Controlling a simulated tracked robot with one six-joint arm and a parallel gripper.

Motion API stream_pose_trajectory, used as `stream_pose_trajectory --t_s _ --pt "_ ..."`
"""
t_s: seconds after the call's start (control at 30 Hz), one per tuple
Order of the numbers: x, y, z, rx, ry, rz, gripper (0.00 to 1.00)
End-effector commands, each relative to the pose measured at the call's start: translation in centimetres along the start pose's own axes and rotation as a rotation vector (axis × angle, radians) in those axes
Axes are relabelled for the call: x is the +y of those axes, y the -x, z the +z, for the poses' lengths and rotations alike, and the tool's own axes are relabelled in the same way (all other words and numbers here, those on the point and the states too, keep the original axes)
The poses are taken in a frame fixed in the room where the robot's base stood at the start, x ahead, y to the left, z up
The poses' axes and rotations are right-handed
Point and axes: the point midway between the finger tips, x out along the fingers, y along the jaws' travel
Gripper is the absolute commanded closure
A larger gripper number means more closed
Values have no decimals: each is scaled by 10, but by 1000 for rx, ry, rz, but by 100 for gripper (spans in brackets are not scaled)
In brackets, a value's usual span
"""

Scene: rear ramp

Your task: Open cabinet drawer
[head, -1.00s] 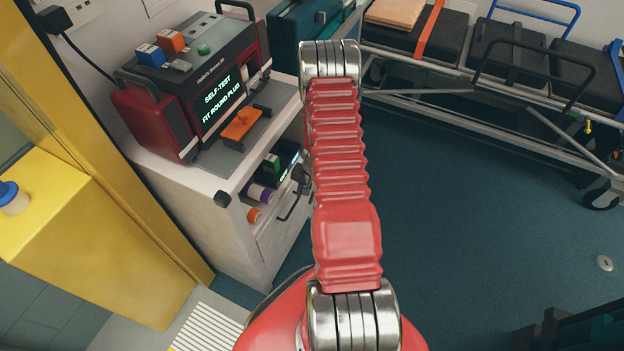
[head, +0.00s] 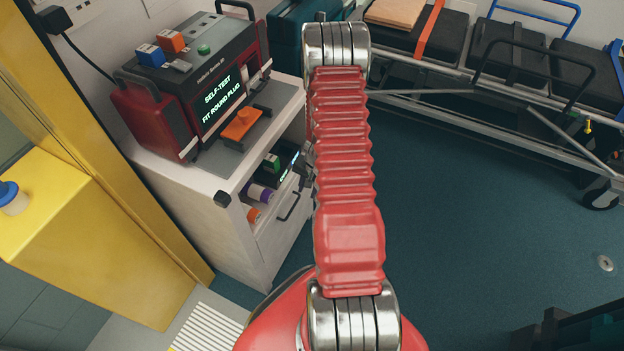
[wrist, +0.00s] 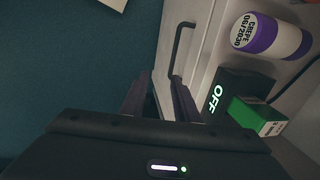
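The white cabinet (head: 225,222) stands at left in the head view. Its drawer front (head: 270,238) looks flush with the cabinet, below an open shelf. The dark bar handle (head: 288,207) shows on the drawer; in the wrist view the handle (wrist: 180,47) lies beyond my fingertips. My gripper (wrist: 158,88) has its two fingers apart, with no object seen held between them. The handle looks clear of the fingers, nearest the right one. In the head view my arm hides most of the gripper.
A red device (head: 200,85) sits on the cabinet. A stretcher (head: 480,85) stands at back right.

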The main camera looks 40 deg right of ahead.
Motion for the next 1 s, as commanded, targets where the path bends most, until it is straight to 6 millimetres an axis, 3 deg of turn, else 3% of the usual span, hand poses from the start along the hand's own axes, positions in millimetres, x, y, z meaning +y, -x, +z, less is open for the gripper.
stream_pose_trajectory --t_s 1.0 --pt "0 50 0 1 0 -1 72"
